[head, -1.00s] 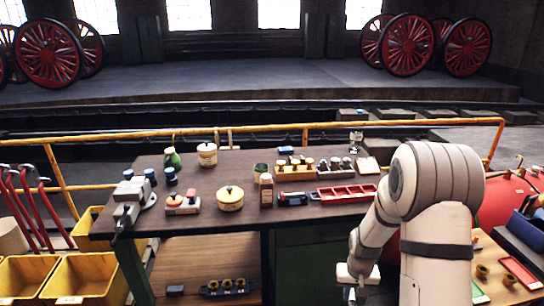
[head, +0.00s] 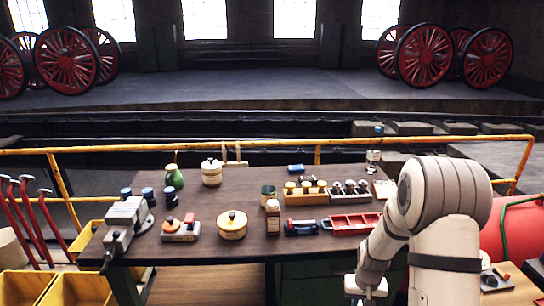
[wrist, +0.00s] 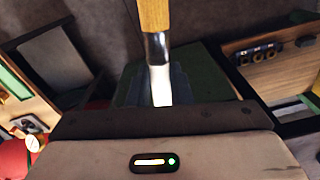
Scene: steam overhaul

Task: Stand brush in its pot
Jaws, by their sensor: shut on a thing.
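The brush (wrist: 158,50) shows in the wrist view, with a wooden handle, a metal collar and a pale lower end pointing towards my gripper housing. My gripper (head: 365,288) is low at the right in the head view, in front of the bench and partly cut off by the bottom edge. It is shut on the brush; the fingertips are not clearly visible. A small green open-topped pot (head: 268,193) stands on the bench, apart from my gripper and to its upper left. It looks like the brush's pot, but its inside is too small to read.
The dark bench (head: 190,210) carries a vise (head: 128,222), a yellow-lidded pot (head: 232,226), a brown-and-white bottle (head: 272,218), a red tray (head: 352,223) and a block of brass fittings (head: 305,192). A yellow railing (head: 250,145) runs behind. A red tank (head: 512,235) stands at right.

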